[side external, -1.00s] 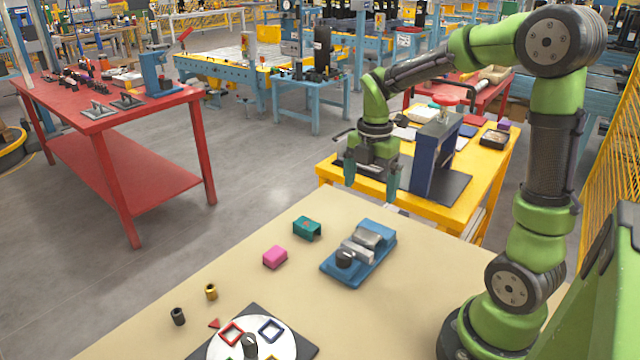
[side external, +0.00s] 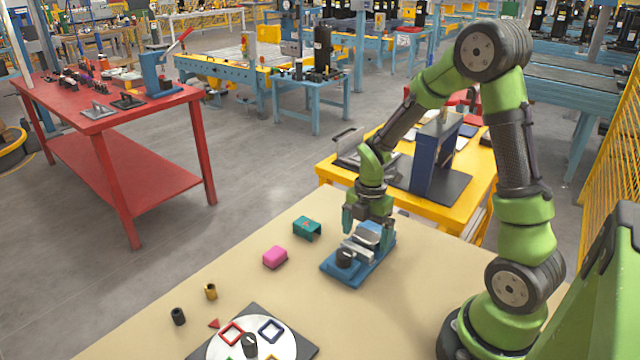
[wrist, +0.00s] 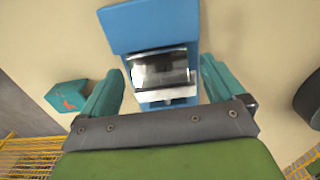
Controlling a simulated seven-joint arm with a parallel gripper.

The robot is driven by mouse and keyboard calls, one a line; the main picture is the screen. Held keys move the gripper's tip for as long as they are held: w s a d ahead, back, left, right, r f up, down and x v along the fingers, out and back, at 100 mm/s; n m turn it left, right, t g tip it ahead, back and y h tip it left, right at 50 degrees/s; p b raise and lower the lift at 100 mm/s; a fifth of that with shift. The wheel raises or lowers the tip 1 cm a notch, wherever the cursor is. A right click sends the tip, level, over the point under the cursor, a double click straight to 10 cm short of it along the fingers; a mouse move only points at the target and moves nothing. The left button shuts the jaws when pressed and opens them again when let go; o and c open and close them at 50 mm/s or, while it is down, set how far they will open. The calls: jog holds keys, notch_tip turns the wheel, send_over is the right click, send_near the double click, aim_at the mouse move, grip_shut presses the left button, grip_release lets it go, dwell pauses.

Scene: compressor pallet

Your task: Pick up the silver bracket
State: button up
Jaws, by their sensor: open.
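The silver bracket (side external: 367,239) sits on the blue pallet (side external: 345,279) at the front of the tan table. My gripper (side external: 368,228) points down over the bracket, with one finger on each side and its tips low near it. In the wrist view, the shiny bracket (wrist: 160,70) lies between my two open fingers (wrist: 162,88), with a visible gap on each side. The blue pallet (wrist: 150,25) extends above it there. My gripper partly hides the bracket in the side view.
A teal block (side external: 307,228) and a pink block (side external: 275,257) lie left of the pallet. The teal block also shows in the wrist view (wrist: 68,96). A yellow table (side external: 335,182) with a blue upright fixture (side external: 428,160) stands behind. The tan table is clear right of the pallet.

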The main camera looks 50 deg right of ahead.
jog(key=c, duration=1.2)
jog(key=shift+r, duration=0.15)
